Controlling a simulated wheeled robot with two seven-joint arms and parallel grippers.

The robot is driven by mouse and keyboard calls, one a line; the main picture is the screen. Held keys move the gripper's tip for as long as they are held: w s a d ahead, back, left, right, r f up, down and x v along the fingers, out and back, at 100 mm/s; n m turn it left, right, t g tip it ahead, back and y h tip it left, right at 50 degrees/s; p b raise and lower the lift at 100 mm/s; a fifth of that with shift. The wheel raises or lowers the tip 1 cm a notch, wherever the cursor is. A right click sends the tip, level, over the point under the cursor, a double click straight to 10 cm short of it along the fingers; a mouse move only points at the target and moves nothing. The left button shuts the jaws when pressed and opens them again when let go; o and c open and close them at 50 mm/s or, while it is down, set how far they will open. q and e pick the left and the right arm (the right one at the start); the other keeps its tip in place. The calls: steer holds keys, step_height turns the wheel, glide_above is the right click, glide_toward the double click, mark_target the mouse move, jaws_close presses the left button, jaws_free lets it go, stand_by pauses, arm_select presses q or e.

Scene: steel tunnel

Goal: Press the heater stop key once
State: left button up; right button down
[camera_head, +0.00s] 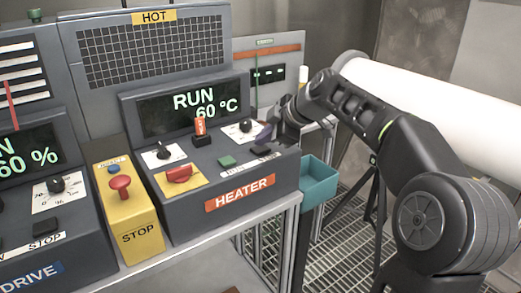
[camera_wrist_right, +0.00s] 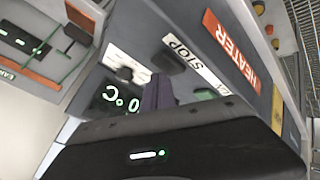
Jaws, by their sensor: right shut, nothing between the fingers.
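The grey heater console (camera_head: 188,217) has a display (camera_head: 195,104) reading RUN and 60 °C. A small dark key (camera_head: 262,151), at the right end of the label strip, appears to be the heater stop key. My left gripper is out of view.
A red-handled lever (camera_head: 201,130), knobs and a red switch (camera_head: 179,173) stand on the heater console. A yellow box (camera_head: 140,237) with a red button is left of it, beside the drive console (camera_head: 75,249). A teal bin (camera_head: 319,182) hangs at right.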

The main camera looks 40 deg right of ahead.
mark_target(264, 149)
steer(key=shift+f+b, duration=0.5)
steer(key=shift+b, duration=0.1)
stand_by(0.7)
steer(key=shift+r, duration=0.1)
steer(key=shift+r+p, duration=0.5)
steer(key=shift+r, duration=0.3)
steer(key=shift+r, duration=0.1)
steer(key=shift+r+p, duration=1.75)
steer(key=shift+r, duration=0.7)
steer(key=shift+f, duration=0.1)
